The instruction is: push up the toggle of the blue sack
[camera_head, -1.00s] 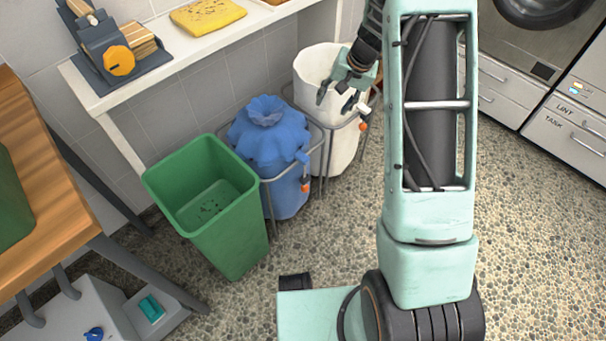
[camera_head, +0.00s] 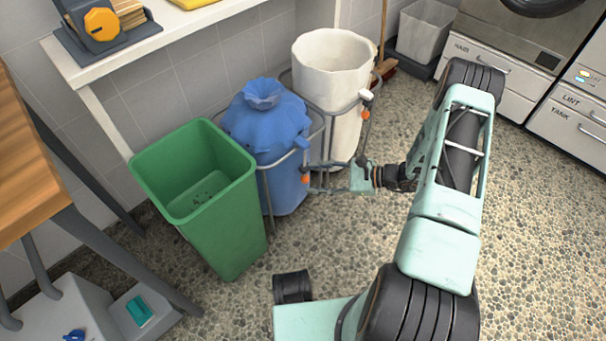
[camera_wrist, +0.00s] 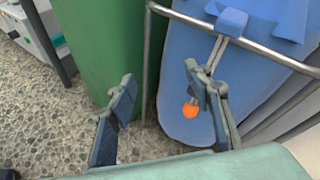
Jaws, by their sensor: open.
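The blue sack (camera_head: 262,128) hangs in a metal frame, its neck gathered at the top. In the wrist view the sack (camera_wrist: 195,60) fills the upper right. A cord runs down its front from a blue tab (camera_wrist: 232,21), over the frame's rail. An orange toggle (camera_wrist: 190,110) hangs low on the cord; it also shows in the head view (camera_head: 305,179). My gripper (camera_head: 318,178) is open at the sack's right front. In the wrist view my gripper (camera_wrist: 158,95) has its right finger beside the toggle, overlapping the cord. I cannot tell whether they touch.
A green bin (camera_head: 228,215) stands left of the blue sack. A white sack (camera_head: 335,65) in a frame stands behind it to the right, with its own white and orange toggle (camera_head: 366,105). The metal rail (camera_wrist: 260,48) crosses close above my fingers. The pebbled floor in front is clear.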

